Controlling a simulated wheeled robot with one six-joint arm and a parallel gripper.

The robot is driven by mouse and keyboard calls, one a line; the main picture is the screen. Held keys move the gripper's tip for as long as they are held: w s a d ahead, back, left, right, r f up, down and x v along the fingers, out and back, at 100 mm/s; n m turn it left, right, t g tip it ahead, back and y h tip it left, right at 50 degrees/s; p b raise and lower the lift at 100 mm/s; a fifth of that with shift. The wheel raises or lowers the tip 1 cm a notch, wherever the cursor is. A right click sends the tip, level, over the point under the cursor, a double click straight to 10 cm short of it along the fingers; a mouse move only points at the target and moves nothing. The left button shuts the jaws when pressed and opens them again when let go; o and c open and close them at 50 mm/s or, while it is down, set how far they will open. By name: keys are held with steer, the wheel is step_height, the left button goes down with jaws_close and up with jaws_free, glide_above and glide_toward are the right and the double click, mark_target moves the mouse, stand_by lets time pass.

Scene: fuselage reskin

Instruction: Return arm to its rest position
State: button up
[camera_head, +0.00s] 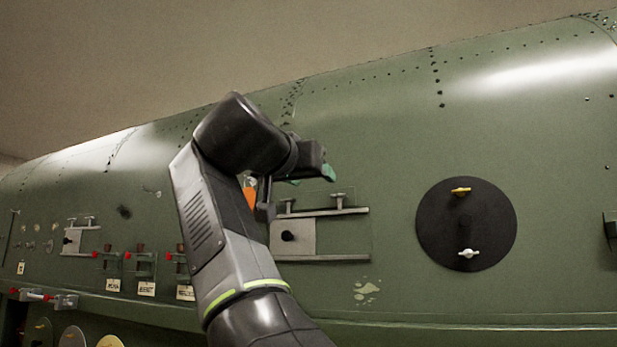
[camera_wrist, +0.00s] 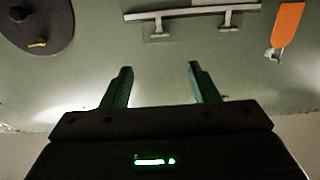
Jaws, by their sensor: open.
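My arm (camera_head: 222,215) rises from the bottom of the head view and bends at the elbow, its end toward the green fuselage (camera_head: 390,130). My gripper (camera_head: 310,177) is partly hidden behind my wrist there; green fingertips show. In the wrist view my gripper (camera_wrist: 157,85) has its two green fingers spread apart, with nothing between them. The fuselage skin (camera_wrist: 150,60) lies beyond the fingers. I cannot tell the exact gap to it.
A black round disc (camera_head: 466,230) with yellow and white latches is right of my arm. A metal rail bracket (camera_head: 345,257) sits just behind my gripper. An orange tag (camera_wrist: 287,24) hangs near it. Red-ended fittings (camera_head: 140,255) and labels line the left side.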

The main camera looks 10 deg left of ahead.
mark_target(337, 194)
steer(key=shift+w, duration=0.15)
stand_by(0.3)
steer(key=w+d+p, duration=0.1)
steer(key=w, duration=0.3)
steer(key=w+p, duration=0.1)
steer(key=w, duration=0.4)
steer(key=w+d+p, duration=0.1)
steer(key=w, duration=0.3)
steer(key=shift+w+d, duration=0.15)
steer(key=shift+d, duration=0.2)
